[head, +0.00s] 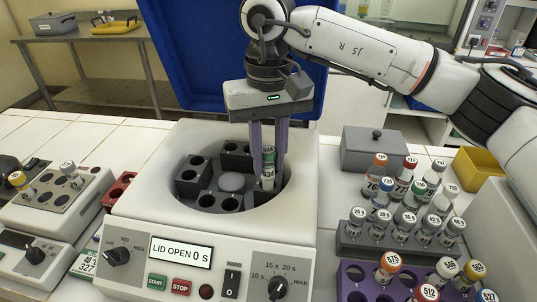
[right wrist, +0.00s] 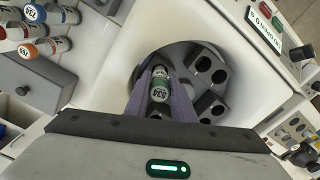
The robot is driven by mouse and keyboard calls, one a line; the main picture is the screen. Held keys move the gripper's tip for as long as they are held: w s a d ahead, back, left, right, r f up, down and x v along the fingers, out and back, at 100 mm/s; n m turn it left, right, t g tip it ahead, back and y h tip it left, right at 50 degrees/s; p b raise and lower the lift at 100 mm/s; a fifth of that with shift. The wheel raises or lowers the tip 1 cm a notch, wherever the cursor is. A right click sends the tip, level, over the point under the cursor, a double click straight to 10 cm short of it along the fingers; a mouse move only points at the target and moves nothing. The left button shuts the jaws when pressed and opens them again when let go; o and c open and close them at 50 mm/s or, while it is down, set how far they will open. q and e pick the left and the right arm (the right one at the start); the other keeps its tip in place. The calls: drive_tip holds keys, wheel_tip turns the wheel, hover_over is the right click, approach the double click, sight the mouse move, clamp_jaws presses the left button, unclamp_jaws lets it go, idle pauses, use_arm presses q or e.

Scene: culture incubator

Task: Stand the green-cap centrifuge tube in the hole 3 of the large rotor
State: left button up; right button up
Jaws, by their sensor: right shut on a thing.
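The green-cap centrifuge tube (head: 268,176), labelled 534, is upright between the purple fingers of my right gripper (head: 268,158), which is shut on it near the cap. It also shows in the right wrist view (right wrist: 159,93) between the fingers. The tube is at the right side of the large rotor (head: 231,183), inside the open centrifuge bowl. The rotor has dark blocks with round holes around a grey hub. The tube's lower end is hard to make out, so I cannot tell whether it is in a hole. No hole numbers are readable. My left gripper is not in view.
The blue lid (head: 205,60) stands open behind the bowl. The centrifuge panel (head: 181,251) reads LID OPEN. A grey rack (head: 352,247) and a purple rack (head: 352,272) with capped tubes stand at right, by a grey box (head: 370,152) and a yellow bin (head: 475,168).

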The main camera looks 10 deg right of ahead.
sight(269, 190)
drive_tip(key=shift+f+b, duration=1.3)
drive_tip(key=shift+f, duration=0.65)
drive_tip(key=o, duration=1.4)
drive_tip(key=shift+o, duration=0.2)
drive_tip(key=shift+r, duration=0.1)
